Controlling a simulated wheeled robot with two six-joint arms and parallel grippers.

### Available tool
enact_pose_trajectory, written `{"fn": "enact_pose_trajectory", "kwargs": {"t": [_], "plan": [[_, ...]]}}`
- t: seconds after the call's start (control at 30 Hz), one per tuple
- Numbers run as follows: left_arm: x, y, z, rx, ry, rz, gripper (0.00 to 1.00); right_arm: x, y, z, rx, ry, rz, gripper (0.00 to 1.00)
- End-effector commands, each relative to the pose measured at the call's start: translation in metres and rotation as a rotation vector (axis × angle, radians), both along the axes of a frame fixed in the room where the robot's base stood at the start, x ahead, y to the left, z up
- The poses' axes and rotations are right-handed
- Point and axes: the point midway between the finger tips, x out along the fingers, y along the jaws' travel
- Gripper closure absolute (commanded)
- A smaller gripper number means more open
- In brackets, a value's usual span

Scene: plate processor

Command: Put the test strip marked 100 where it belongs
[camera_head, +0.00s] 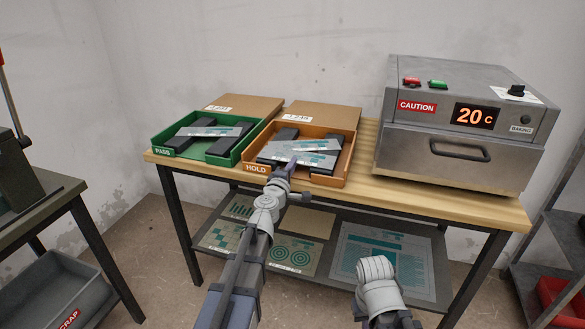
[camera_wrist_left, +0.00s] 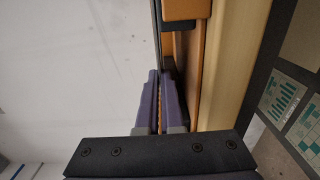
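Test strips with grey and teal print lie in two trays; their marks are too small to read, so I cannot tell which is the 100. In the orange HOLD tray (camera_head: 346,163), a front strip (camera_head: 318,160) and one behind it (camera_head: 322,144) rest across dark blocks. Another strip (camera_head: 208,131) lies in the green PASS tray (camera_head: 158,141). My left gripper (camera_head: 292,162) is at the front strip in the HOLD tray. In the left wrist view, its purple fingers (camera_wrist_left: 160,75) are close together beside a thin edge; whether they grip it is unclear. My right gripper is out of view.
A grey oven (camera_head: 450,165) reading 20 C stands at the right of the wooden table (camera_head: 450,203). A lower shelf (camera_head: 325,220) holds printed sheets. A grey SCRAP bin (camera_head: 62,285) is at the lower left and a red bin (camera_head: 560,295) at the lower right.

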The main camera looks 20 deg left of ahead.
Motion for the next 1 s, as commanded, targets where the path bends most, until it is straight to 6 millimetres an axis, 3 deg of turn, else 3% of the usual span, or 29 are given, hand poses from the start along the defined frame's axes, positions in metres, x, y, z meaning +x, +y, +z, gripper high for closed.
{"fn": "enact_pose_trajectory", "kwargs": {"t": [0.03,0.23,0.67,1.0], "plan": [[0.0,0.0,0.0,0.0,0.0,0.0,0.9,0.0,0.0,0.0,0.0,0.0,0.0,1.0],[0.0,0.0,0.0,0.0,0.0,0.0,0.68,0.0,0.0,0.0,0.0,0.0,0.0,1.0],[-0.007,0.0,0.0,0.0,0.0,-0.001,0.68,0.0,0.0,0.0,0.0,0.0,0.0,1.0],[-0.052,-0.001,0.0,0.0,0.0,-0.005,0.68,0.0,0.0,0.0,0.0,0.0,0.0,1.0]]}}
